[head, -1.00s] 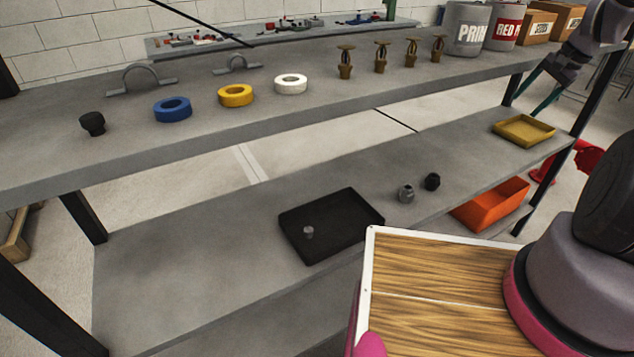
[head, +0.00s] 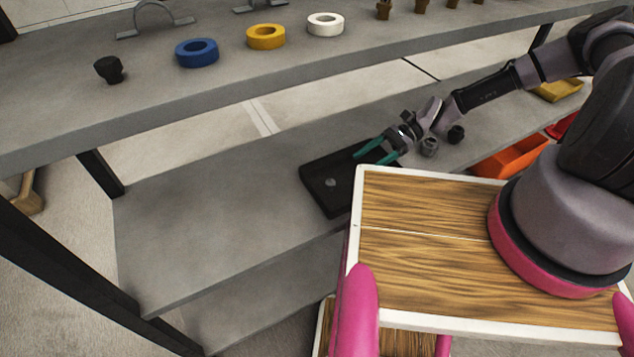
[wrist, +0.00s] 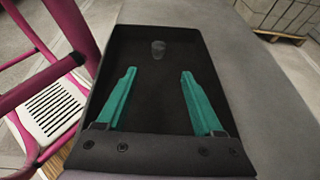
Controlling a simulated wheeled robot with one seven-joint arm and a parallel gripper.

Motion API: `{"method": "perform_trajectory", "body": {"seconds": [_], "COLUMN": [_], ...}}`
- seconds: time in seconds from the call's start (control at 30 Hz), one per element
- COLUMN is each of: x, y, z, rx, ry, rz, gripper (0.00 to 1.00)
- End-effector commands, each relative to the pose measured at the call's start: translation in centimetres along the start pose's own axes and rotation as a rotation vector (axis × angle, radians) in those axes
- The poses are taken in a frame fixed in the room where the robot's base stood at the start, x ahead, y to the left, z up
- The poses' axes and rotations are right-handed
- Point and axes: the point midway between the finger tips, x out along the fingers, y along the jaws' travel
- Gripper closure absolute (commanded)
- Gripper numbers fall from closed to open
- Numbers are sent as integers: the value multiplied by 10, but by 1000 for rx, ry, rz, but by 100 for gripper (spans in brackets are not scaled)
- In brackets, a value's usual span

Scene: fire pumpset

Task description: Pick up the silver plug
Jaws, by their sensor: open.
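A small grey-silver plug (head: 331,183) stands inside a black tray (head: 312,192) on the lower shelf. In the wrist view the plug (wrist: 158,48) is near the tray's far end. My gripper (head: 369,157) is over the right part of the tray, with its two green fingers pointing toward the plug. In the wrist view the gripper (wrist: 158,73) is open and empty. The plug lies a little beyond the fingertips, roughly centred between them, apart from both. The gap in height between fingers and plug is hard to tell.
A grey fitting (head: 428,147) and a black fitting (head: 456,134) stand on the shelf by my wrist. An orange bin (head: 512,157) is farther right. The upper shelf (head: 180,105) holds tape rolls and a black plug (head: 109,69). The lower shelf left of the tray is clear.

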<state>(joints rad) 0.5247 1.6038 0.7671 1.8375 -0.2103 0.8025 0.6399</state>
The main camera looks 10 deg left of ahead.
Motion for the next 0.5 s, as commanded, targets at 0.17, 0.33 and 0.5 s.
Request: {"method": "perform_trajectory", "body": {"seconds": [0.17, 0.33, 0.5], "x": [28, 52, 64], "y": [2, 2, 2], "z": [2, 2, 2], "rx": [0, 0, 0], "ry": [-11, -8, -8], "rz": [11, 10, 8], "gripper": [31, 31, 31]}}
